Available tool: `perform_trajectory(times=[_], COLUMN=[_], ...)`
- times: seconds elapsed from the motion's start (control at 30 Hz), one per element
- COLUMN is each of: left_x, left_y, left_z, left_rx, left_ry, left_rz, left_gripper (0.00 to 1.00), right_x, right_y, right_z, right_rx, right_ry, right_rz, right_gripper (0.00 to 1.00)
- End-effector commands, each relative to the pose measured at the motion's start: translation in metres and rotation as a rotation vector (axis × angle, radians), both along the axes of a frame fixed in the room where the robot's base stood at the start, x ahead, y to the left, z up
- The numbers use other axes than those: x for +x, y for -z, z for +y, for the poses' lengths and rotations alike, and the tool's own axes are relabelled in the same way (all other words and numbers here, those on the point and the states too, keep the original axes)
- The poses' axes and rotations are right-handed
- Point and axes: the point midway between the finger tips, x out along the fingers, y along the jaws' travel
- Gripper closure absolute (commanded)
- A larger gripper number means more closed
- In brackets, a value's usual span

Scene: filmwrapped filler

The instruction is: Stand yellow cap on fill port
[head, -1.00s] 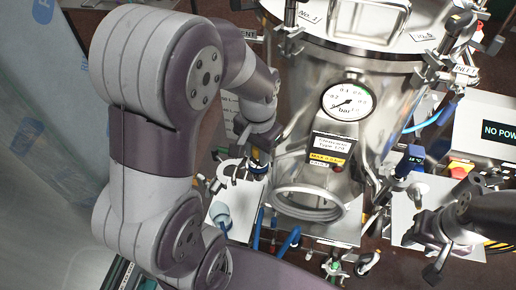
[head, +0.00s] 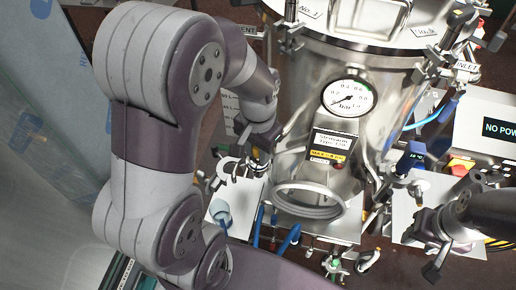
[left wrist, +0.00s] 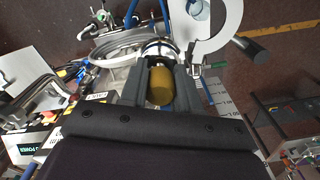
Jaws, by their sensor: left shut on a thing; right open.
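The yellow cap (left wrist: 160,88) is between the two dark fingers of my left gripper (left wrist: 157,76) in the left wrist view; the gripper is shut on it. A round metal fitting (left wrist: 157,47) shows just beyond the cap, perhaps the fill port; I cannot tell whether the cap touches it. In the head view my left gripper (head: 246,168) is beside the left flank of the steel vessel (head: 288,95), and the cap is mostly hidden by the gripper. My right gripper (head: 426,249) is open and empty at the lower right.
A pressure gauge (head: 347,97) and a large ring-shaped opening (head: 308,213) are on the vessel's front. Blue hoses (head: 288,241) and several small valves lie below. Plastic film (head: 45,110) hangs at the left.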

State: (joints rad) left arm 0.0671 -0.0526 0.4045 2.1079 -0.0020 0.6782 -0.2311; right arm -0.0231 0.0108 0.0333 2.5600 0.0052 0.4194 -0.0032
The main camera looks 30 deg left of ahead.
Motion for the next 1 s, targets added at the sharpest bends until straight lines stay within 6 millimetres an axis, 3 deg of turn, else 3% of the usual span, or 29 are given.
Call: perform_trajectory(times=[0.33, 0.37, 0.43, 0.77, 0.87, 1.0], left_x=[0.000, 0.000, 0.000, 0.001, 0.001, 0.001], left_y=[0.003, 0.003, 0.003, -0.001, -0.018, -0.060], left_z=[0.000, 0.000, 0.000, 0.000, 0.000, 0.000], left_rx=[0.000, 0.000, 0.000, 0.000, 0.001, 0.001], left_ry=[0.000, 0.000, 0.000, 0.000, 0.000, 0.000], left_rz=[0.000, 0.000, 0.000, -0.003, -0.007, -0.007], left_gripper=[1.00, 0.59, 0.39, 0.39, 0.39, 0.39], right_x=[0.000, 0.000, 0.000, 0.000, 0.000, 0.000], right_y=[0.001, 0.001, 0.001, 0.003, 0.006, 0.007], right_z=[0.000, 0.000, 0.000, 0.000, 0.000, 0.000], right_rx=[0.000, 0.000, 0.000, 0.000, 0.000, 0.000], right_ry=[0.000, 0.000, 0.000, 0.000, 0.000, 0.000], right_rz=[0.000, 0.000, 0.000, 0.000, 0.000, 0.001], right_gripper=[0.57, 0.57, 0.57, 0.57, 0.57, 0.57])
